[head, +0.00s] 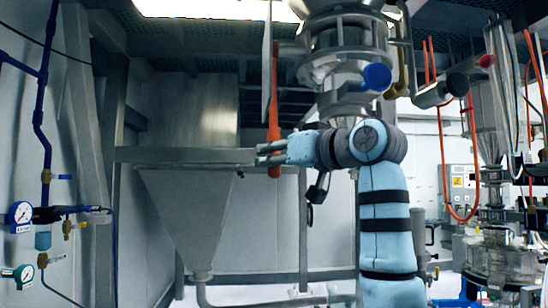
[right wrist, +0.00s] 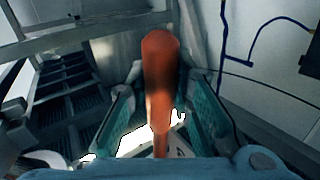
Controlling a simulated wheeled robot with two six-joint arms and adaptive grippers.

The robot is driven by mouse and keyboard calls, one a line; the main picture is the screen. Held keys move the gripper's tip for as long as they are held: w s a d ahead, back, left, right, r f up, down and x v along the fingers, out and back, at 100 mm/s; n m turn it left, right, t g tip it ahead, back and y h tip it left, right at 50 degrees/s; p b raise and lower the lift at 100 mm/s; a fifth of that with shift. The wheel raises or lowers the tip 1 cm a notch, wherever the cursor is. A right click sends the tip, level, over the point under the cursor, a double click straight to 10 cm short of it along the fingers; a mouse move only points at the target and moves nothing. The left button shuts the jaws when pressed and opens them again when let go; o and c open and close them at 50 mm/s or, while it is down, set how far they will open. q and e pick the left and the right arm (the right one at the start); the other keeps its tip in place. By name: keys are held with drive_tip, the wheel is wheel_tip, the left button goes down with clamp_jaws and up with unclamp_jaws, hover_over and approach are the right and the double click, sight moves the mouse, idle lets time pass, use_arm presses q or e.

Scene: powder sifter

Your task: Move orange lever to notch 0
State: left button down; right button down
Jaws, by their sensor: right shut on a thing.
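The orange lever (head: 274,85) hangs nearly vertical in the head view, left of the sifter column. A flat grey plate (head: 267,60) stands seen edge-on beside its upper part. My right gripper (head: 270,154) reaches in from the right and is shut on the lever near its lower end. In the right wrist view the orange lever (right wrist: 161,75) stands between the two teal fingers of my right gripper (right wrist: 158,112). The notch marks cannot be read in these views. My left gripper is not in view.
A steel hopper (head: 187,215) stands behind and left of my right gripper. The sifter column (head: 345,60) with a blue-capped part (head: 377,77) is above my right arm. Pressure gauges (head: 21,213) and blue pipes are on the left wall.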

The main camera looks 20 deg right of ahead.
drive_tip(key=shift+r, duration=0.1)
drive_tip(key=s+a+r+m+g+p, duration=0.2)
drive_tip(key=s+r+g+p, duration=0.1)
drive_tip(key=s, duration=0.5)
drive_tip(key=shift+s+g+h, duration=0.2)
drive_tip(key=shift+g+h, duration=0.1)
drive_tip(key=shift+r, duration=0.1)
drive_tip(key=c, duration=1.4)
unclamp_jaws()
drive_tip(key=shift+w, duration=0.15)
